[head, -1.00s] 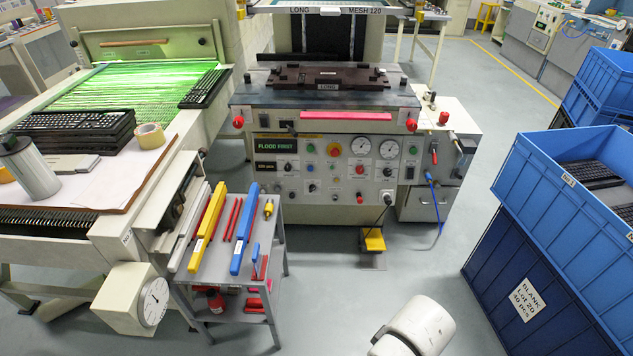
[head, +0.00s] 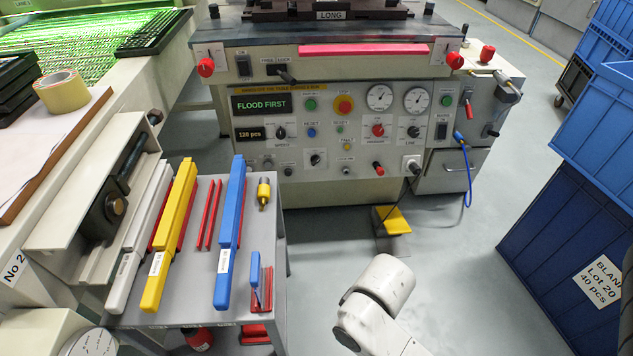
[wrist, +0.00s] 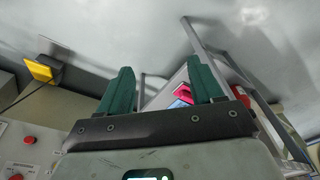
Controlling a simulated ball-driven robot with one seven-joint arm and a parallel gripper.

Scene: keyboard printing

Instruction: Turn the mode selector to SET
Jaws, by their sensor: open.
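A dark switch (head: 441,131) sits on the box at right. Their small labels are mostly unreadable, so I cannot tell which is the mode selector or where it points. My gripper (wrist: 160,88) shows in the wrist view with two green fingers apart and nothing between them. It is apart from the panel.
A grey tool stand (head: 200,265) with yellow and blue squeegees stands left of the panel. A yellow foot pedal (head: 391,220) lies on the floor below it. Blue crates (head: 560,250) stand at right. The floor between is open.

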